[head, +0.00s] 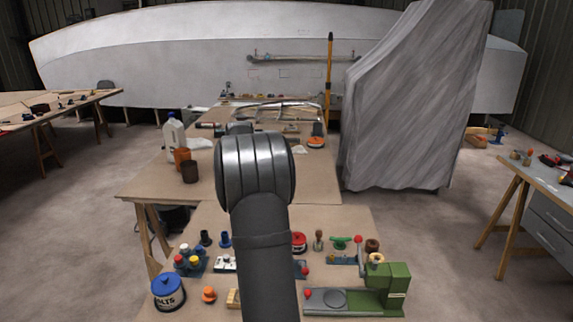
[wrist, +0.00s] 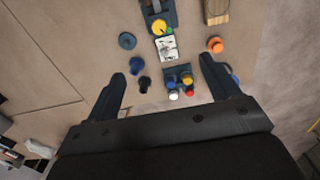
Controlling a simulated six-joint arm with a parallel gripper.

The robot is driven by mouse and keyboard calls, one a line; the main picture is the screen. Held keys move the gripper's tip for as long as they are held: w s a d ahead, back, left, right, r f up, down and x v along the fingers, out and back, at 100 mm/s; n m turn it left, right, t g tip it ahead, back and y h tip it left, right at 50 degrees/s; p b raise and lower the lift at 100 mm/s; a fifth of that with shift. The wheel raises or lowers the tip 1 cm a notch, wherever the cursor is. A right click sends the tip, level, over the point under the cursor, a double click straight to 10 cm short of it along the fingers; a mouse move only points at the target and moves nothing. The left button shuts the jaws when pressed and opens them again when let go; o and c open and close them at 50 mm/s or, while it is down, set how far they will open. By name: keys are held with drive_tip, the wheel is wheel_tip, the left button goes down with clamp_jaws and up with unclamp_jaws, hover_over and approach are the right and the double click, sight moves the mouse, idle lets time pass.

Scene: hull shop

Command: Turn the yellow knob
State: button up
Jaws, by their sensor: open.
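A round yellow knob (wrist: 158,27) sits on a dark base near the top of the wrist view, beyond my fingertips. In the head view my arm hides that spot. A second yellow cap (wrist: 187,78) is among several coloured caps on a dark block (wrist: 179,71), which lies between my fingers in the wrist picture. The block also shows in the head view (head: 203,269), left of my arm. My gripper (wrist: 162,70) is open and empty, apart from the yellow knob and above the bench. It cannot be made out in the head view.
A white plate (wrist: 167,48) lies between the block and the knob. A bolts tin (head: 168,292) and a green machine (head: 387,287) stand on the bench.

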drive_tip(key=shift+m, duration=0.3)
drive_tip(key=c, duration=0.6)
drive_tip(key=shift+o, duration=0.2)
drive_tip(key=s+d+f+n+y, duration=0.1)
drive_tip(key=d+n, duration=0.1)
drive_tip(key=n, duration=0.9)
drive_tip(key=d+f+n+t+y, duration=0.1)
drive_tip(key=d+n+y, duration=0.1)
drive_tip(key=n, duration=0.9)
drive_tip(key=s+d+f+n+y, duration=0.1)
drive_tip(key=d+n, duration=0.2)
drive_tip(key=n, duration=0.9)
drive_tip(key=x, duration=1.7)
drive_tip(key=shift+w+a+r, duration=0.1)
drive_tip(key=shift+w+a, duration=0.2)
